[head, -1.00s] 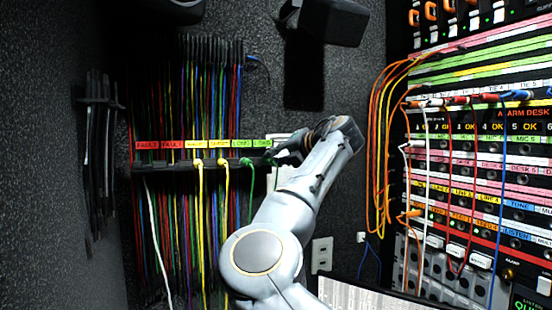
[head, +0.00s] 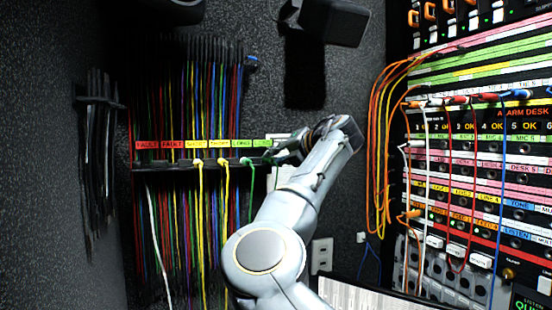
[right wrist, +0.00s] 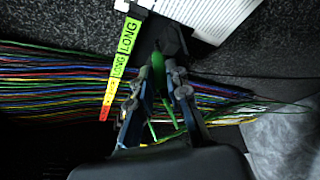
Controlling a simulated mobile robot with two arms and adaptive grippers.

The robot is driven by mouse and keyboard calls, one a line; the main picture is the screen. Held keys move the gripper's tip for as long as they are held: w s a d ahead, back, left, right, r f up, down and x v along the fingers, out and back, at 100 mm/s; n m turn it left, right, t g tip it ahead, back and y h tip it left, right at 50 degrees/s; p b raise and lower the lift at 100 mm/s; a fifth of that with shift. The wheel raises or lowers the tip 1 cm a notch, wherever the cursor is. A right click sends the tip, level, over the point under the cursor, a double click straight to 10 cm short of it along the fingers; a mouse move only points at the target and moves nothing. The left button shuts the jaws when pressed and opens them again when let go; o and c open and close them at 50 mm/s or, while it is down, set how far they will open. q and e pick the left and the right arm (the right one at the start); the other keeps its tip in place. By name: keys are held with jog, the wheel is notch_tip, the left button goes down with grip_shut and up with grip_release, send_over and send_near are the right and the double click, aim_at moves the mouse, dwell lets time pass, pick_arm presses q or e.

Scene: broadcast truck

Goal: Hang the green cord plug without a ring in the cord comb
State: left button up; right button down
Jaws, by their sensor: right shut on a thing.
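The cord comb (head: 180,169) is a dark bar on the back wall with red FAULT, yellow SHORT and green LONG labels. My right gripper (head: 272,156) is at the comb's right end, by the last LONG label. It is shut on a green cord plug (right wrist: 157,70), which shows between its fingers in the right wrist view, beside the LONG label (right wrist: 128,35). A green cord hangs below the fingers there. Whether the plug touches the comb, and whether it has a ring, I cannot tell. My left gripper is not in view.
Another green cord (head: 250,180) hangs at the first LONG label, and yellow cords (head: 200,180) hang at the SHORT labels. Many coloured cords run behind the comb. A patch panel (head: 480,190) with plugged cords stands at the right.

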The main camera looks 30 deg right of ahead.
jog(key=shift+f+b, duration=0.15)
jog(key=shift+b, duration=0.15)
jog(key=c, duration=1.2)
grip_release()
jog(key=o, duration=1.1)
jog(key=shift+s, duration=0.1)
